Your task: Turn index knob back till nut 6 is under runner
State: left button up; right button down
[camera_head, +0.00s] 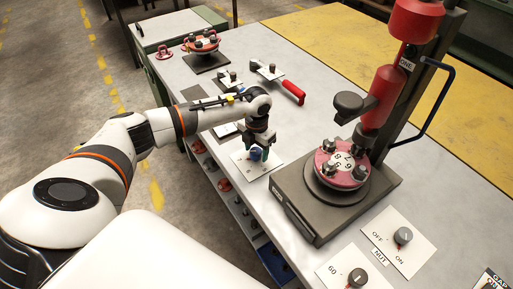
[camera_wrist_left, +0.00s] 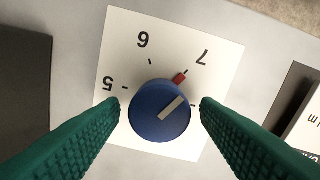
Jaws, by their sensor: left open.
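The index knob (camera_wrist_left: 160,112) is blue and round, with a pale bar on top, on a white card (camera_wrist_left: 222,60) marked 5, 6 and 7. A red tab (camera_wrist_left: 180,79) at its rim sits by the tick near the 7. My left gripper (camera_wrist_left: 160,104) is open, one finger on each side of the knob, apparently not touching it. In the head view my left gripper (camera_head: 257,140) is above the card. The pink indexing disc (camera_head: 341,162) bears several dark nuts and numbers. The red nut runner (camera_head: 383,92) stands above its far side; which nut is under it is unclear.
The dark press base (camera_head: 290,207) stands right of the knob card. An OFF/ON switch card (camera_head: 402,240) and another knob card (camera_head: 345,272) lie at the front right. A red-handled tool (camera_head: 292,92) and a second pink disc (camera_head: 202,42) are farther back.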

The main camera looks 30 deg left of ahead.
pick_arm(q)
jog(key=c, duration=1)
jog(key=shift+n, duration=0.7)
jog(key=n, duration=0.4)
jog(key=shift+a+b, duration=0.1)
jog(key=shift+b, duration=0.2)
jog(key=n, duration=0.3)
jog(key=shift+r, duration=0.1)
jog(key=shift+n, duration=1.8)
jog(key=shift+a, duration=0.1)
